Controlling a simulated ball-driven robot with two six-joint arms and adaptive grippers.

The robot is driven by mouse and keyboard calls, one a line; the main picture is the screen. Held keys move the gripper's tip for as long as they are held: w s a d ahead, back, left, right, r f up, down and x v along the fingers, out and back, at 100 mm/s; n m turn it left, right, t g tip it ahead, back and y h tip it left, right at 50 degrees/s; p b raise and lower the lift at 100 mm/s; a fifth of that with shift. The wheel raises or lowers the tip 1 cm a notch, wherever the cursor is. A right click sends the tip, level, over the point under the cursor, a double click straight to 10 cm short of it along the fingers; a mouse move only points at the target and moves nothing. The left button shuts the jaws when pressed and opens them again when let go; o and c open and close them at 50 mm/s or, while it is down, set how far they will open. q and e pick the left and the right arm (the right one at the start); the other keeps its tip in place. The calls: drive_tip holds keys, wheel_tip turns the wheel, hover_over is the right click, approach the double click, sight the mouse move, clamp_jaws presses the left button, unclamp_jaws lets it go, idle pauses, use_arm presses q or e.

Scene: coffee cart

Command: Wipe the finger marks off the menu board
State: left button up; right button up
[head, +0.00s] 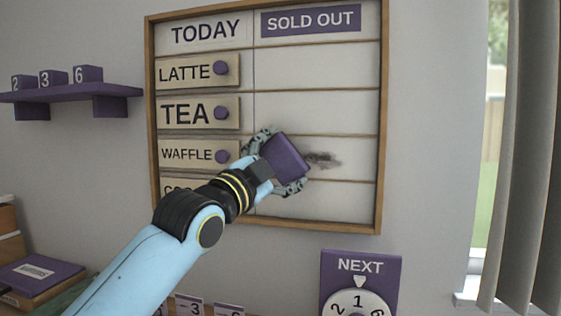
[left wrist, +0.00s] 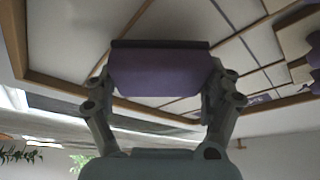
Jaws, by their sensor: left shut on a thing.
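The menu board (head: 310,110) hangs on the wall with a wooden frame and two columns, TODAY and SOLD OUT. A dark smudge of finger marks (head: 325,159) shows in the right column, in the WAFFLE row. My left gripper (head: 285,160) is shut on a purple block-shaped eraser (head: 286,157), held in front of the board just left of the smudge. The eraser (left wrist: 160,72) also shows between both fingers in the left wrist view, close to the board; I cannot tell if it touches. The eraser may hide part of the marks. My right gripper is not in view.
Item plates with purple knobs, such as the TEA plate (head: 198,112), fill the left column. A purple shelf (head: 70,92) with number blocks is at left. A NEXT dial (head: 360,290) sits below the board. A curtain (head: 525,150) hangs at right.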

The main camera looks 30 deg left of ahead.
use_arm(q)
drive_tip(key=shift+w+a, duration=0.2)
drive_tip(key=shift+w, duration=0.55)
